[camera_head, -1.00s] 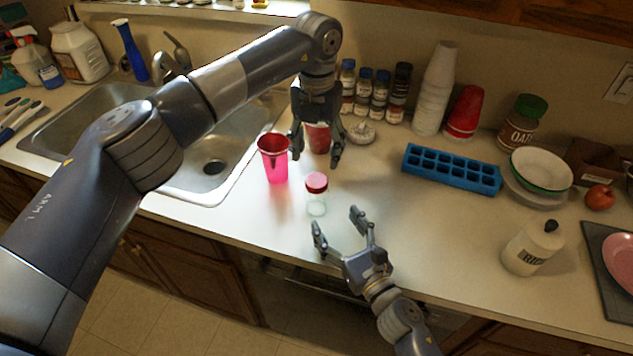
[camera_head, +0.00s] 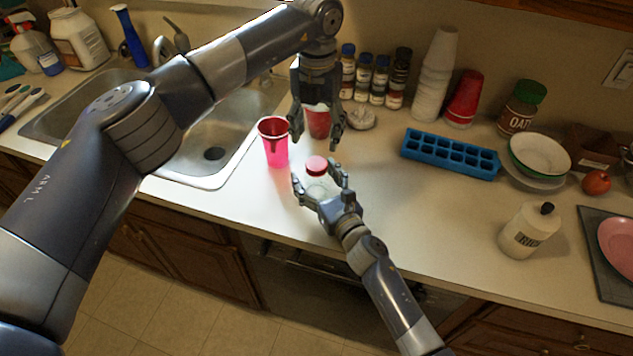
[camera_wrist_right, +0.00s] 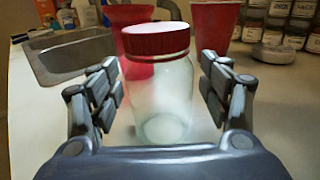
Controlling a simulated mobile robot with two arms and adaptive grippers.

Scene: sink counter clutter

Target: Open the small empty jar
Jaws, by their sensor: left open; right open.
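The small empty jar (camera_head: 317,180) is clear with a red lid (camera_head: 316,165) and stands upright on the counter. In the right wrist view the jar (camera_wrist_right: 163,105) is centred, its red lid (camera_wrist_right: 155,40) on top. My right gripper (camera_head: 320,183) is open, with a finger on each side of the jar and visible gaps between fingers and glass in the right wrist view (camera_wrist_right: 163,95). My left gripper (camera_head: 316,132) is open and empty, fingers pointing down, above and behind the jar near a red cup.
A pink cup (camera_head: 274,143) stands left of the jar, beside the sink (camera_head: 215,135). A red cup (camera_head: 318,121) stands behind, by my left gripper. Spice jars (camera_head: 379,82) line the back. A blue ice tray (camera_head: 450,153) lies right.

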